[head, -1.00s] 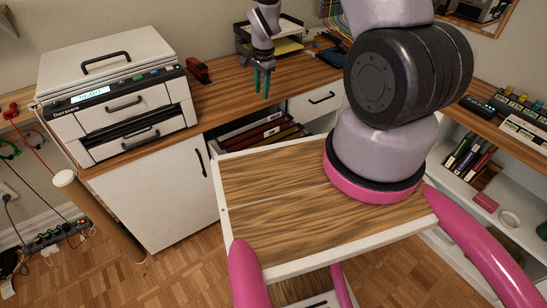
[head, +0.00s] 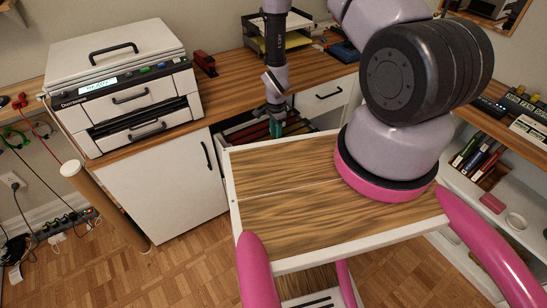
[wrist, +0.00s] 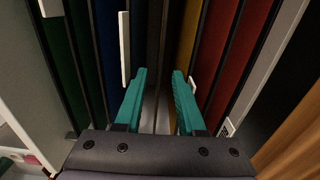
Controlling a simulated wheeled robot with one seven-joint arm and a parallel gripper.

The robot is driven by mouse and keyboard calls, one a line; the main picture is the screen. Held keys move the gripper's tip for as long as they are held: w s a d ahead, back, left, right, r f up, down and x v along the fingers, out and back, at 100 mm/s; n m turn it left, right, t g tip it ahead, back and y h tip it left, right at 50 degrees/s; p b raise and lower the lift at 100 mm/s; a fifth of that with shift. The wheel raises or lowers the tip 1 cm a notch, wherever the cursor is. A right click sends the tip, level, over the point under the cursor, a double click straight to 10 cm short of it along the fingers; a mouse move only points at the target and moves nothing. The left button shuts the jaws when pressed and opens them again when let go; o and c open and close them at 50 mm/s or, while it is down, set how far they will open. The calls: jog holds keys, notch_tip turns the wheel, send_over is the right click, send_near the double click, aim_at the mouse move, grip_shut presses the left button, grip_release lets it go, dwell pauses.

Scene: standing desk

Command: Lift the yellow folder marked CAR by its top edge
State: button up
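My gripper (head: 276,128) points down over the open file drawer (head: 228,140) in the head view. In the wrist view its teal fingers (wrist: 160,78) are apart with nothing visibly held between them. The yellow folder (wrist: 188,32) stands on edge in the row, just right of the gap between the fingers. The right finger overlaps its near part in the picture; I cannot tell whether they touch. A pale tab (wrist: 192,85) shows beside the right finger. No CAR lettering is readable, and I cannot pick out the yellow folder in the head view.
Blue (wrist: 108,40) and green folders (wrist: 55,60) stand to the left, and red folders (wrist: 243,50) to the right, closely spaced. The wooden desk (head: 225,95) with a printer (head: 125,85) is behind. My wood-topped base is in front of the drawer.

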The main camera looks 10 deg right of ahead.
notch_tip(320, 180, down, 4)
jog(key=shift+r, duration=0.1)
grip_shut()
dwell(1.5)
